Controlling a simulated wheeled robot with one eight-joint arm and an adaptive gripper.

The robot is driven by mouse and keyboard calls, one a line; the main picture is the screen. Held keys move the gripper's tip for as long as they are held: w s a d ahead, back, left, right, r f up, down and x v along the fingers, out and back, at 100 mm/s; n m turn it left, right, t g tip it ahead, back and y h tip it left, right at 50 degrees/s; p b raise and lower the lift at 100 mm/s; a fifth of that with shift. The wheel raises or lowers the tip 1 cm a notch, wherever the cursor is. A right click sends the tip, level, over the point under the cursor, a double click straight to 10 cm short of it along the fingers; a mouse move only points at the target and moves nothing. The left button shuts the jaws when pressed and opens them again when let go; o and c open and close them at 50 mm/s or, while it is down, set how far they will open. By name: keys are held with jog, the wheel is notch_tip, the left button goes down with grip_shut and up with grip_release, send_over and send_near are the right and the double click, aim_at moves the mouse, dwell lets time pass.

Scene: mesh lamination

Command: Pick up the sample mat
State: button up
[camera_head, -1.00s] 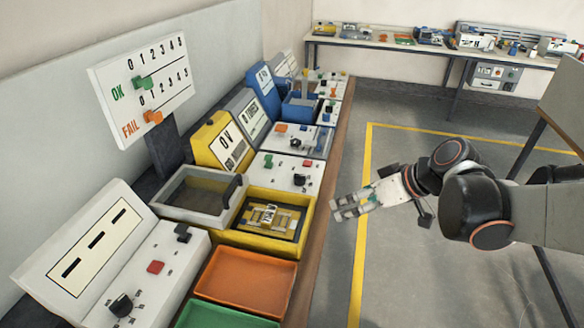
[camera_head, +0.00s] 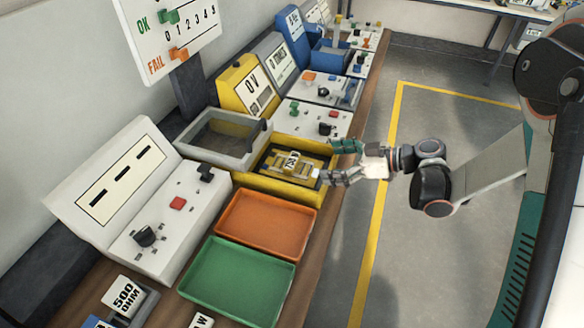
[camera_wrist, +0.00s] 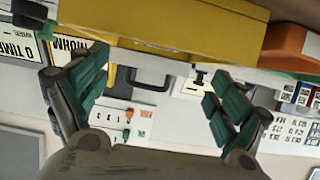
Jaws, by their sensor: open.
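The yellow tray (camera_head: 270,188) stands at the bench's front edge. In it lies a yellowish piece with a white label (camera_head: 291,159) on a dark bottom; I take this to be the sample mat, but cannot tell for sure. My gripper (camera_head: 334,162) is open and empty, its teal fingers apart at the tray's right side, near the rim. In the wrist view, my open gripper (camera_wrist: 157,78) faces the outer wall of the yellow tray (camera_wrist: 180,30); the piece inside is hidden there.
An orange tray (camera_head: 265,225) and a green tray (camera_head: 238,282) lie in front of the yellow tray. A grey open-topped box (camera_head: 213,158) stands behind it. White panels with knobs (camera_head: 175,220) stand on both sides. The floor right of the bench is clear.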

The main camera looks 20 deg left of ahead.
jog(key=b, duration=0.1)
send_near(293, 161)
jog(key=x, duration=0.3)
jog(key=shift+s+f, duration=0.2)
jog(key=shift+s, duration=0.05)
jog(key=shift+b+x, duration=1.25)
jog(key=shift+x, duration=1.6)
jog(key=shift+w+r, duration=0.2)
jog(key=shift+c, duration=0.6)
jog(key=c, duration=1.1)
